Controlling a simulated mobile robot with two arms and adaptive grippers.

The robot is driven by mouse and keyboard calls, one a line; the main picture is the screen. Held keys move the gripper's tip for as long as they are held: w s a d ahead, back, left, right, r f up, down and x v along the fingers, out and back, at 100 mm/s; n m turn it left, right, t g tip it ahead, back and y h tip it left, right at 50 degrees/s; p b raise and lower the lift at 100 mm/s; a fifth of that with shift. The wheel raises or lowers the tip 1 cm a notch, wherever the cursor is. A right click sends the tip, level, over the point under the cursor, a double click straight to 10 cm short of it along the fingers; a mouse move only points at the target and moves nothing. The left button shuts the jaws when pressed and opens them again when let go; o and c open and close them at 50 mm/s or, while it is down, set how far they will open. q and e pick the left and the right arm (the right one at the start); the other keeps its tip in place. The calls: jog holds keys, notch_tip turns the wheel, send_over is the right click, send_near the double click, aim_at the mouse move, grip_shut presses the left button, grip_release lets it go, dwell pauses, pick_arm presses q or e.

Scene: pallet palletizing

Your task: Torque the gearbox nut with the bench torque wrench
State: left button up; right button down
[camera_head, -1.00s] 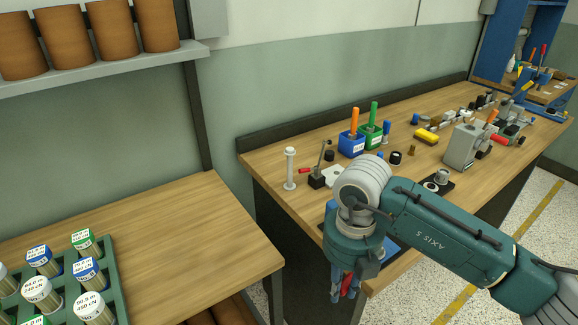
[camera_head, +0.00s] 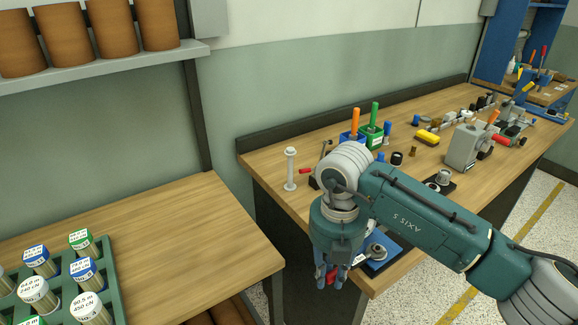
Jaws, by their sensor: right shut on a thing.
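My right gripper (camera_head: 334,277) points down at the front left edge of the workbench, low in the head view. It is shut on a small red thing (camera_head: 331,278), mostly hidden between the fingers; I cannot tell whether it is the torque wrench. A blue pad with a round grey metal part (camera_head: 376,252) lies just right of the gripper and is partly hidden by my arm. A grey block-shaped housing (camera_head: 463,147) stands farther along the bench. I cannot make out which part is the gearbox nut. My left gripper is not in view.
A left table (camera_head: 170,225) carries a green rack (camera_head: 113,280) of labelled cylinders. A floor gap separates the tables.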

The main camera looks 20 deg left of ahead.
jog(key=w+a+m, duration=0.1)
jog(key=w+m, duration=0.1)
jog(key=shift+w+a+r+m+b, duration=0.15)
jog(key=shift+w+a+m+b, duration=0.2)
jog(key=shift+w+a+m, duration=0.05)
jog(key=shift+s+a, duration=0.3)
jog(key=shift+s, duration=0.15)
jog(key=shift+s+a+b, duration=0.35)
jog(key=shift+s+a, duration=1.25)
jog(key=shift+a, duration=0.25)
